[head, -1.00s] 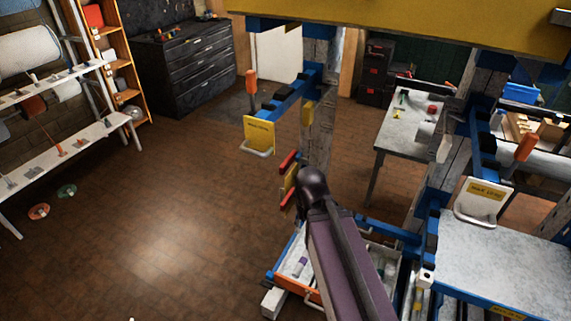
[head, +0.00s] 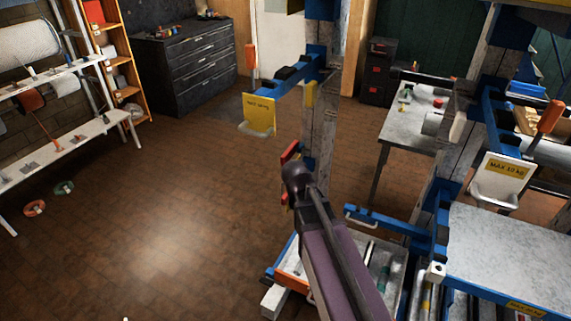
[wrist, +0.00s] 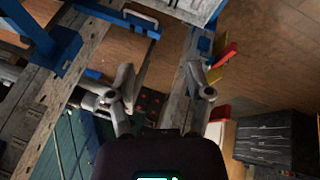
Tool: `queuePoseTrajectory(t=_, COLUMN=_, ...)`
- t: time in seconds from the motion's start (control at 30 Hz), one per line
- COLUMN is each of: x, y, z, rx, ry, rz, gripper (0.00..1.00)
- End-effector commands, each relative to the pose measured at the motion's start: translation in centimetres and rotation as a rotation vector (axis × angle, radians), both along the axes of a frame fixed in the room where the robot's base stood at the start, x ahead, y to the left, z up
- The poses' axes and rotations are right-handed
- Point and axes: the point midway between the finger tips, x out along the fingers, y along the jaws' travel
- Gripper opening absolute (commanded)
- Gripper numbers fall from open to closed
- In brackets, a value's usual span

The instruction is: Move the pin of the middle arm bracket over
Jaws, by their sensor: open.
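My gripper (wrist: 162,78) is open and empty in the wrist view, its two grey fingers spread in front of a wooden mast. In the head view my purple arm hides it. Beyond the arm's end, a red piece (head: 290,152) shows at the left mast (head: 321,125), partly covered. In the wrist view a red handle (wrist: 225,55) stands beside the mast, right of the fingers and apart from them. An upper blue bracket (head: 283,82) with an orange pin (head: 251,61) and yellow plate is on the left mast. I cannot tell which bracket is the middle one.
A right bracket (head: 505,130) has an orange pin (head: 551,116) and a label plate. A lower blue arm (head: 395,222) reaches leftward, close to my arm. A grey platform (head: 510,250) stands at right. The brick floor (head: 190,215) at left is mostly clear.

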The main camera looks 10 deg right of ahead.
Motion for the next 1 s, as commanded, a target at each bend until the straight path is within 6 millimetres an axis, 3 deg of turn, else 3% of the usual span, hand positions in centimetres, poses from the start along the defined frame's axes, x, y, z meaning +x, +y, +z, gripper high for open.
queuePoseTrajectory(t=0.03, x=1.5, y=0.0, z=-1.7, rx=-0.033, ry=-0.039, rz=-0.020, gripper=0.66)
queuePoseTrajectory(t=0.1, x=3.0, y=-0.2, z=-2.3, rx=-0.079, ry=-0.096, rz=-0.051, gripper=0.66)
queuePoseTrajectory(t=0.57, x=13.0, y=0.9, z=-5.4, rx=-0.302, ry=-0.531, rz=-0.161, gripper=0.66)
queuePoseTrajectory(t=1.0, x=21.7, y=6.5, z=-7.2, rx=-0.370, ry=-0.972, rz=-0.114, gripper=0.66)
